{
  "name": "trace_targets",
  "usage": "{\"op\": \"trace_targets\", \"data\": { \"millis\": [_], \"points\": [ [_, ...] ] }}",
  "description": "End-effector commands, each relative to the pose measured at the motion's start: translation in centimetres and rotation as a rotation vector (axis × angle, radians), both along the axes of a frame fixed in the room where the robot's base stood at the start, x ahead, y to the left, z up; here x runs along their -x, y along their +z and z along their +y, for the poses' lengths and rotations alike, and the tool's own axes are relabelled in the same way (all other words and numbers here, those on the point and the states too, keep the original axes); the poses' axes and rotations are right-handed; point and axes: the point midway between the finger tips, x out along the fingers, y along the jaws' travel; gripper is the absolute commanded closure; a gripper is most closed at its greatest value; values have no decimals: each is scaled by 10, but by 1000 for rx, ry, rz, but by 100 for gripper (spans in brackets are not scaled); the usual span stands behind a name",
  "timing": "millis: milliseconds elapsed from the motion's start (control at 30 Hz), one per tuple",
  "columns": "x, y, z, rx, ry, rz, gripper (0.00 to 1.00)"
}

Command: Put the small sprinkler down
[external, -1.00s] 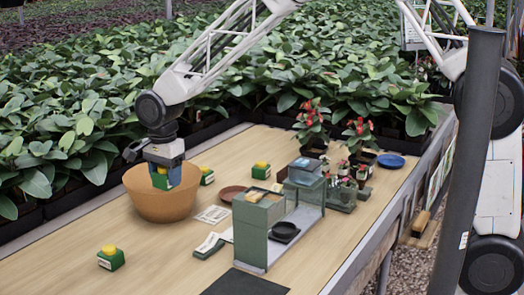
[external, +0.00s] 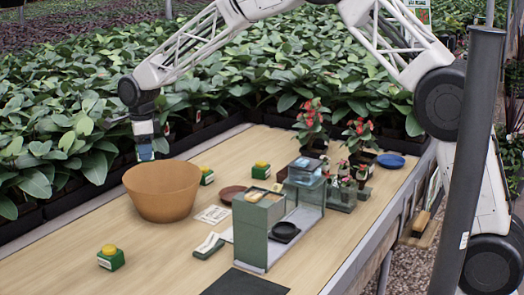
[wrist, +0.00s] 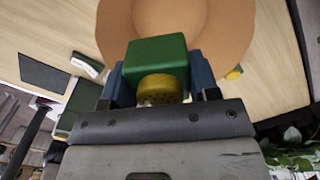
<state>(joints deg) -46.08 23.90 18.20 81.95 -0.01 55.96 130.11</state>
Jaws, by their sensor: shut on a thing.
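My gripper (external: 146,152) is up at the back left of the terracotta bowl (external: 162,195), around its far rim. In the wrist view my gripper (wrist: 160,78) is shut on a small sprinkler (wrist: 155,57), a green box with a yellow perforated cap, its blue fingers on either side. In the external view the held sprinkler is hardly visible. The bowl (wrist: 240,25) fills the upper middle of the wrist view, behind the sprinkler.
A green-grey shelf unit (external: 262,228) with a dark dish stands right of the middle. Red-flowered plants (external: 312,125) and a blue plate (external: 391,161) are at the back right. Dense leafy plants (external: 60,120) border the table's far edge. The front left tabletop is mostly clear.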

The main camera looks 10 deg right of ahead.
Motion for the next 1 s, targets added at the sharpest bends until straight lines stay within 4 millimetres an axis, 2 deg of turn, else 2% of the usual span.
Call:
{"op": "trace_targets", "data": {
  "millis": [233, 500, 600, 1000],
  "points": [
    [-31, -1, 4, -1, -111, -1, 72],
    [-28, -40, 4, 1, -105, 1, 72],
    [-28, -48, 4, 0, -105, 0, 72],
    [-28, -51, 4, 0, -104, 0, 72]
  ]
}}
